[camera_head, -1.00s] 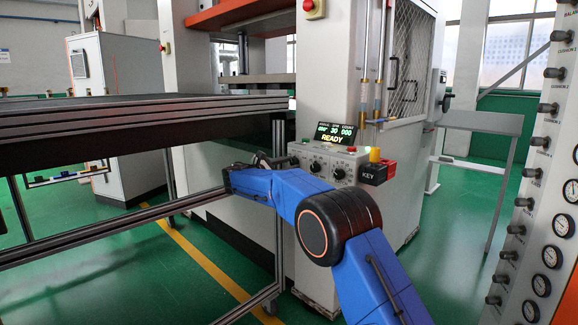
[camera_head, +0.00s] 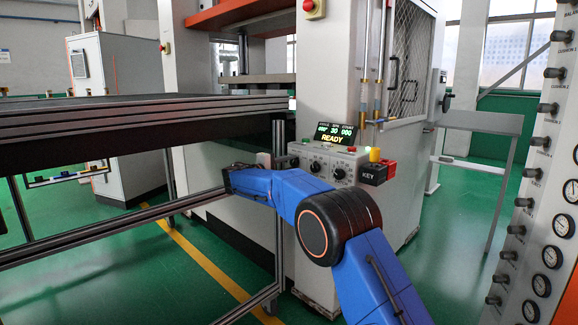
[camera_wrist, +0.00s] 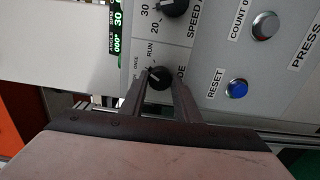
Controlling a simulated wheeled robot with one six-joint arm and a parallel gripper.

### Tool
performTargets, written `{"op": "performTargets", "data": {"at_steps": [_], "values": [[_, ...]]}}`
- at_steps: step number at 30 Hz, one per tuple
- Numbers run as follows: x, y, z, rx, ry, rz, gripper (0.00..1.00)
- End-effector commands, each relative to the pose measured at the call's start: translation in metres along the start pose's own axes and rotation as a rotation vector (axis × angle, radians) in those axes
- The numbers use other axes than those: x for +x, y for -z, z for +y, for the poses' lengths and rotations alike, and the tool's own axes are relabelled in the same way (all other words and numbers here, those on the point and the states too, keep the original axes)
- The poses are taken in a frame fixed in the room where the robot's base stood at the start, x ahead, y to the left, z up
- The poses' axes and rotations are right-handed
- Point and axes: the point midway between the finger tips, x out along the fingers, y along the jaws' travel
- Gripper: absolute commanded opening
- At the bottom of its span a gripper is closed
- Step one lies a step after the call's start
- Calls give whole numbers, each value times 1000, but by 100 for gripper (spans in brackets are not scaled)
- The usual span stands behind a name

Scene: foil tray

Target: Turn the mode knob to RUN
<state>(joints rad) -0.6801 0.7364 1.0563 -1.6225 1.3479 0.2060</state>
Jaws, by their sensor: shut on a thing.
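The mode knob (camera_wrist: 158,79) is a small black knob on the grey control panel (camera_wrist: 205,62), with RUN and ONCE printed beside it in the wrist view. My gripper (camera_wrist: 161,82) is shut on it, one dark finger on each side. A pale mark shows on the knob, but I cannot tell clearly which label it points at. Part of the word MODE is hidden by a finger. In the head view my gripper end (camera_head: 281,162) is small at the panel's left end, and the mode knob is not clear there.
A speed dial (camera_wrist: 172,6), a blue RESET button (camera_wrist: 237,88) and a COUNT button (camera_wrist: 264,25) sit near the knob. The display (camera_head: 332,134) reads READY. A red KEY box (camera_head: 374,173) is at the panel's right. A dark frame table (camera_head: 140,112) stands left of my arm.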

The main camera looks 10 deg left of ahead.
Motion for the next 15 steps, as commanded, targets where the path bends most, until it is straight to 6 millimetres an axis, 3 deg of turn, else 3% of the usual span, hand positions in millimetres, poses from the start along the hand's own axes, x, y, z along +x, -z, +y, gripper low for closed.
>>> {"op": "performTargets", "data": {"at_steps": [15], "values": [[-1,0,-2,415,2,-2,7]]}}
